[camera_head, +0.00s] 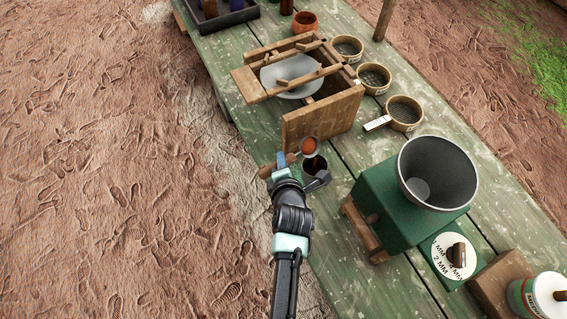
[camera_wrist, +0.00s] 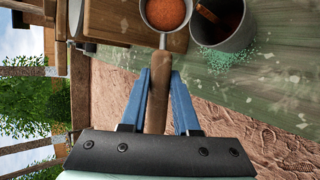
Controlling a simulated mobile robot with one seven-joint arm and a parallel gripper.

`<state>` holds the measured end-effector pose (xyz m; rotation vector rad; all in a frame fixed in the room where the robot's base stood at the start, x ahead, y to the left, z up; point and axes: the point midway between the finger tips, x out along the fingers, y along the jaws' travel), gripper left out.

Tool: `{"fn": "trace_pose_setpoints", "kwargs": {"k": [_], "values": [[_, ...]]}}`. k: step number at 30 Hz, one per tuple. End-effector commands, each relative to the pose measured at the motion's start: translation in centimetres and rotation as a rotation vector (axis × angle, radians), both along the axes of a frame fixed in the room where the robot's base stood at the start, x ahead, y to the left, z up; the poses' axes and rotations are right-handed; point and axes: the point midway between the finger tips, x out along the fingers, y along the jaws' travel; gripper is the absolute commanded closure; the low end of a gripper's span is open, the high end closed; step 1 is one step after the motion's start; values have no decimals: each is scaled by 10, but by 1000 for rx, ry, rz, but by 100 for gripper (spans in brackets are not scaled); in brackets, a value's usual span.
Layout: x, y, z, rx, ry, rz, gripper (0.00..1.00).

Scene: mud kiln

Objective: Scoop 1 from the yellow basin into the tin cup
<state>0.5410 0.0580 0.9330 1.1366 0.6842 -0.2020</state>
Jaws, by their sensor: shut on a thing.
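My gripper (camera_head: 284,164) is shut on the wooden handle of a scoop (camera_wrist: 161,85), with one blue finger on each side. The scoop's round metal bowl is filled with orange-red powder (camera_head: 309,146), and it looks level in the wrist view (camera_wrist: 166,12). The grey tin cup (camera_head: 316,167) stands upright on the table, beside the scoop bowl. In the wrist view the cup (camera_wrist: 226,38) is just right of the bowl, and something brown-orange shows inside it. I cannot tell how high the bowl is above the cup's rim. I see no yellow basin in either view.
A wooden box (camera_head: 322,115) with a grey pan (camera_head: 291,76) stands behind the scoop. A green grinder with a dark hopper (camera_head: 438,172) stands to the right. Several round sieves (camera_head: 404,113) line the far edge. Turquoise grains (camera_wrist: 222,62) lie around the cup on the green table (camera_head: 344,300).

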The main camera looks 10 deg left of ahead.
Motion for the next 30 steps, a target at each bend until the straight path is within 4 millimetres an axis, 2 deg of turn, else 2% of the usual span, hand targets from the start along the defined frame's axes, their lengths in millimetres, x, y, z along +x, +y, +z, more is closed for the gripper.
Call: {"fn": "trace_pose_setpoints", "kwargs": {"k": [30], "values": [[-2, -3, -3, 77, -88, -2, 100]]}}
